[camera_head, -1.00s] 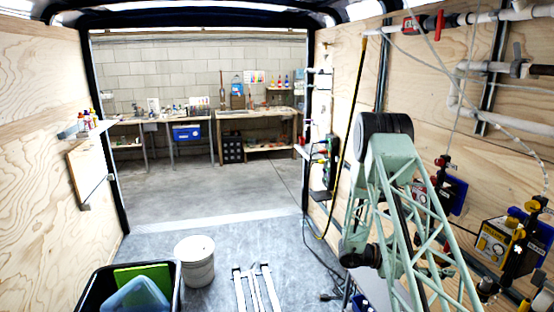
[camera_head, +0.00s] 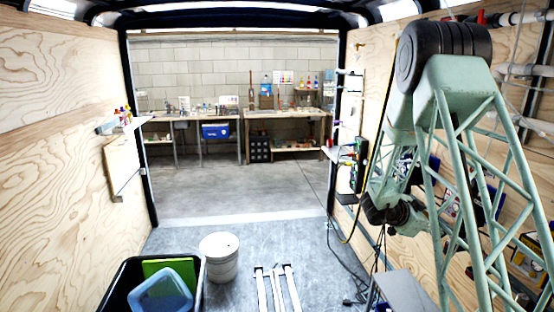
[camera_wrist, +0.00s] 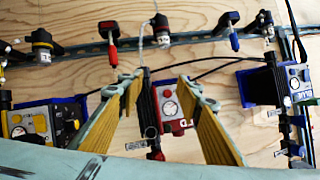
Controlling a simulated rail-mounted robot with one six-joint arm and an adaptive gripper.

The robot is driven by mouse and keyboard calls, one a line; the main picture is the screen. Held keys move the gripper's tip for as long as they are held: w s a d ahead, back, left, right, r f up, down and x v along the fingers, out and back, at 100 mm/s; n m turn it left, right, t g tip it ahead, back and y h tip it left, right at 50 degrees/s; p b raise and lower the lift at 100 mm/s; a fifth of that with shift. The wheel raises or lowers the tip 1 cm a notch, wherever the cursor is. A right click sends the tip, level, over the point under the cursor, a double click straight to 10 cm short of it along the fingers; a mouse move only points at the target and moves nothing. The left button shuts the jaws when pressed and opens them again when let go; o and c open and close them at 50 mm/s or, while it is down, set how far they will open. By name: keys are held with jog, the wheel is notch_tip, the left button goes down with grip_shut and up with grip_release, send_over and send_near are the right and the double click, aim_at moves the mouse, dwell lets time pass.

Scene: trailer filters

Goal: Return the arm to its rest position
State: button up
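My arm (camera_head: 480,150), a pale green lattice with a black-capped joint, stands folded at the right of the head view, close to the right plywood wall. My gripper (camera_wrist: 160,82) shows in the wrist view with two yellow-padded fingers spread apart. Nothing is held between them. Beyond the fingers is the wall, with a red-faced device (camera_wrist: 172,108) seen through the gap, apart from the fingers. The gripper is not clear in the head view, where my arm links hide that area.
In the wrist view, a yellow device (camera_wrist: 30,125) is at left and a blue device (camera_wrist: 290,85) at right, under a pipe rail with valves. A white bucket (camera_head: 220,262), a black bin (camera_head: 118,290) and a white folded frame (camera_head: 276,290) stand on the floor. Open floor lies beyond.

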jog(key=w+a+r+n+t+y, duration=0.2)
jog(key=a+r+n+t+y, duration=0.1)
jog(key=a+r, duration=0.55)
jog(key=w+a+r+n+t+y, duration=0.2)
jog(key=w+a+r+t+y, duration=0.1)
jog(key=a+r, duration=0.55)
jog(key=s+a+r+n+y, duration=0.35)
jog(key=s+a, duration=0.25)
jog(key=a, duration=0.4)
jog(key=s+a+r+n+y, duration=0.25)
jog(key=s+a+r, duration=0.3)
jog(key=a, duration=0.45)
jog(key=s+a+r+n+g+y, duration=0.15)
jog(key=s+a, duration=0.25)
jog(key=s, duration=0.6)
jog(key=s+a+n+g+y, duration=0.1)
jog(key=s+a+n, duration=0.3)
jog(key=s, duration=0.6)
jog(key=s+d+f+n+g+h, duration=0.1)
jog(key=s+f+n+g, duration=0.1)
jog(key=s, duration=2.3)
jog(key=shift+s+f+g+h, duration=0.35)
jog(key=shift+s+f+g, duration=0.1)
jog(key=shift+f, duration=0.4)
